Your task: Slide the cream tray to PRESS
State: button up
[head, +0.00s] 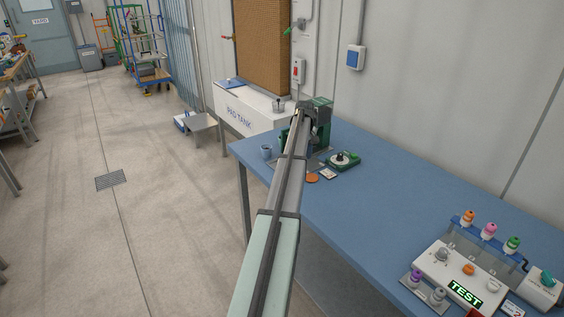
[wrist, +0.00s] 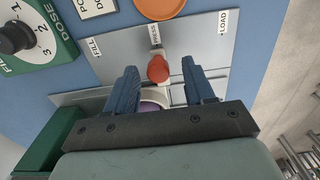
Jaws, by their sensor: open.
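In the wrist view my gripper (wrist: 159,68) is open, with one dark blue finger on each side of a red knob (wrist: 158,68). The knob stands between the fingertips, with a gap showing on both sides. Behind it, between the fingers, a small part of the cream tray (wrist: 153,98) shows, with something purple in it. The rest of the tray is hidden by my gripper. The knob lines up with the PRESS label (wrist: 155,34) on the grey plate (wrist: 120,65). FILL is to its left, LOAD to its right. In the head view my arm hides the tray.
A green DOSE unit (wrist: 28,45) with a black dial is left of the plate. An orange disc (wrist: 159,7) lies beyond it. A green machine (head: 322,112) stands at the blue bench's (head: 390,190) far end.

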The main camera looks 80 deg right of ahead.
jog(key=shift+r, duration=3.05)
